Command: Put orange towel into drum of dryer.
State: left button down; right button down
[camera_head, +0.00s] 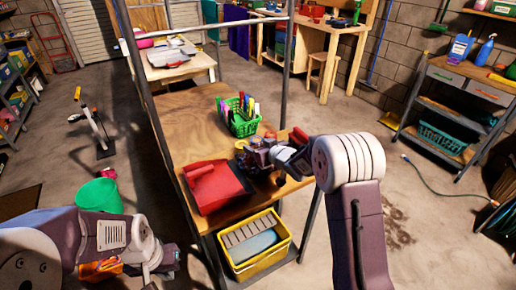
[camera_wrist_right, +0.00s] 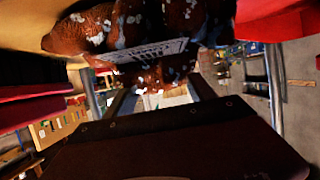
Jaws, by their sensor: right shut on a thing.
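I cannot make out a dryer or its drum in either view, nor any thing that is surely the orange towel. My right gripper (camera_head: 248,158) is low over the wooden table, between the red folded item and the green basket. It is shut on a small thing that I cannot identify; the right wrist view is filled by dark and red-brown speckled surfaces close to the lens. My left gripper (camera_head: 172,262) is at the lower left, off the table's front left side; its fingers are not clear. An orange patterned thing (camera_head: 100,270) shows partly behind the left arm.
The wooden table (camera_head: 190,124) has metal posts and holds a red folded item (camera_head: 215,187) and a green basket (camera_head: 243,124) of markers. A yellow crate (camera_head: 252,266) sits on its lower shelf. A green bucket (camera_head: 100,197) stands left. Floor to the right is mostly clear, with a hose (camera_head: 440,180).

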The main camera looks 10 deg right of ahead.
jog(key=shift+f, duration=0.15)
jog(key=shift+c, duration=1.6)
grip_release()
jog(key=shift+s+r, duration=0.2)
jog(key=shift+r, duration=0.15)
jog(key=p+v, duration=0.1)
jog(key=v, duration=1)
jog(key=shift+s, duration=0.25)
